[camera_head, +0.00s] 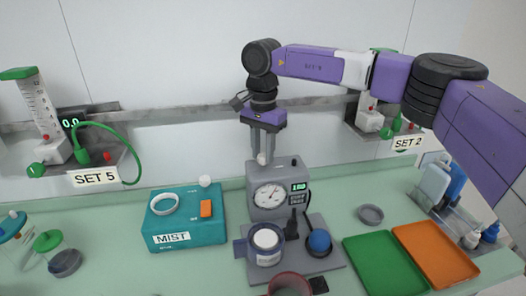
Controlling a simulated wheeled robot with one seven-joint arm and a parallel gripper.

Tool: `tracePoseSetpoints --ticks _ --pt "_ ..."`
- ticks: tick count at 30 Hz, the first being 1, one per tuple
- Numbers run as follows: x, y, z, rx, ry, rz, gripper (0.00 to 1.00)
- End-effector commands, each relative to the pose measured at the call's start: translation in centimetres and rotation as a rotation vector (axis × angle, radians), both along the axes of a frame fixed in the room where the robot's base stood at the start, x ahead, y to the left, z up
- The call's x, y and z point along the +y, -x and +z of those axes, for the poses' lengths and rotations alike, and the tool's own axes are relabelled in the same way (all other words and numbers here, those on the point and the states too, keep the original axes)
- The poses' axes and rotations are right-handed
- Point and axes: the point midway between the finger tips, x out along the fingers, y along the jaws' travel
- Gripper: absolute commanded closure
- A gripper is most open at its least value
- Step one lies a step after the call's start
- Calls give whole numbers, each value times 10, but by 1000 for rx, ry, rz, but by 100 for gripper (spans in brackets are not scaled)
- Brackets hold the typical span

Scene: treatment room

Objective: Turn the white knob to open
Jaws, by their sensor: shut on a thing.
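My gripper (263,150) points straight down at the middle of the counter. Its grey fingers are closed on a small white knob (262,158) on top of the grey gauge unit (285,175). The fingers hide part of the knob, so its turned angle cannot be told. The unit has a round white dial with a needle and a small green-lit display. A second white knob-like cap (204,181) sits at the back of the teal MIST box (187,241), apart from my gripper.
A blue-grey cup (243,252), a black handle (292,226) and a blue ball (319,240) stand before the unit. Green (384,264) and orange (437,252) trays lie right. SET 5 (94,178) and SET 2 (407,142) shelves flank my arm. A dark red cup (290,284) stands in front.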

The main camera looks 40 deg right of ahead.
Motion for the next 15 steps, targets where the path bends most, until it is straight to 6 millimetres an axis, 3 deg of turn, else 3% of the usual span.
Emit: tracePoseSetpoints --ticks 8,15 --pt "0 0 0 1 1 -89 100" --pt "0 0 1 0 0 -275 100"
